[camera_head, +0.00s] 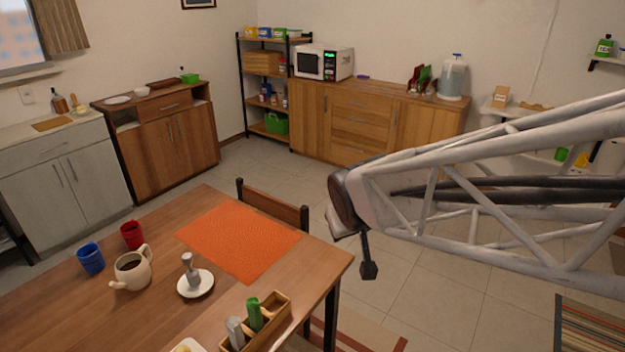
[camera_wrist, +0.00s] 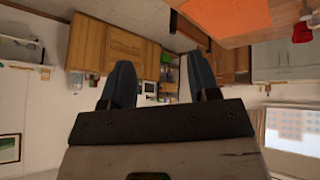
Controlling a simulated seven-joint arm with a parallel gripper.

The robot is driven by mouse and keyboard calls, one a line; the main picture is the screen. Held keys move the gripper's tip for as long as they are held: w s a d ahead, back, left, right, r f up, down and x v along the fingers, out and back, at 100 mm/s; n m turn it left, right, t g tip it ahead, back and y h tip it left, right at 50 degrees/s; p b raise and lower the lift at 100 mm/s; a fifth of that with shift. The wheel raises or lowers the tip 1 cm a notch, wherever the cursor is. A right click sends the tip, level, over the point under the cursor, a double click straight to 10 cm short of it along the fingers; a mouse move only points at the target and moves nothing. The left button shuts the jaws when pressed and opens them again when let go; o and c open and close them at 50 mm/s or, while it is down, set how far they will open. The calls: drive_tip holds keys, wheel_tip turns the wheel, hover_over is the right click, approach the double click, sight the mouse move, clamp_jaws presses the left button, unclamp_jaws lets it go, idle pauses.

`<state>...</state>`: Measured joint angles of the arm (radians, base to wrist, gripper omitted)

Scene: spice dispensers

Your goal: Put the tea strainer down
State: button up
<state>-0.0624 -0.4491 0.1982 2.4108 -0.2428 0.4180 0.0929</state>
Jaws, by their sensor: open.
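A small grey upright item (camera_head: 190,269), perhaps the tea strainer, stands on a white saucer (camera_head: 203,290) on the wooden table (camera_head: 150,325). It is too small to identify for certain. My gripper (camera_head: 368,270) hangs beyond the table's right edge, well apart from the saucer; one dark finger shows there. In the wrist view my gripper (camera_wrist: 160,72) has its two fingers spread, with nothing between them. I see no strainer in the wrist view.
An orange mat (camera_head: 240,240) lies bare on the table. A cream mug (camera_head: 132,271), a blue cup (camera_head: 91,259) and a red cup (camera_head: 132,235) stand left of the saucer. A wooden caddy (camera_head: 272,318) with shakers stands at the front. A chair (camera_head: 275,208) is behind.

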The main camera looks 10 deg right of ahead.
drive_tip(key=s+r+m+g, duration=0.1)
drive_tip(key=s+g, duration=0.1)
drive_tip(key=s, duration=0.6)
drive_tip(key=s+d+r+m+g, duration=0.1)
drive_tip(key=s+g, duration=0.1)
drive_tip(key=s, duration=0.6)
drive_tip(key=shift+s+d+r+y, duration=0.2)
drive_tip(key=shift+d+r+y, duration=0.05)
drive_tip(key=shift+y, duration=0.15)
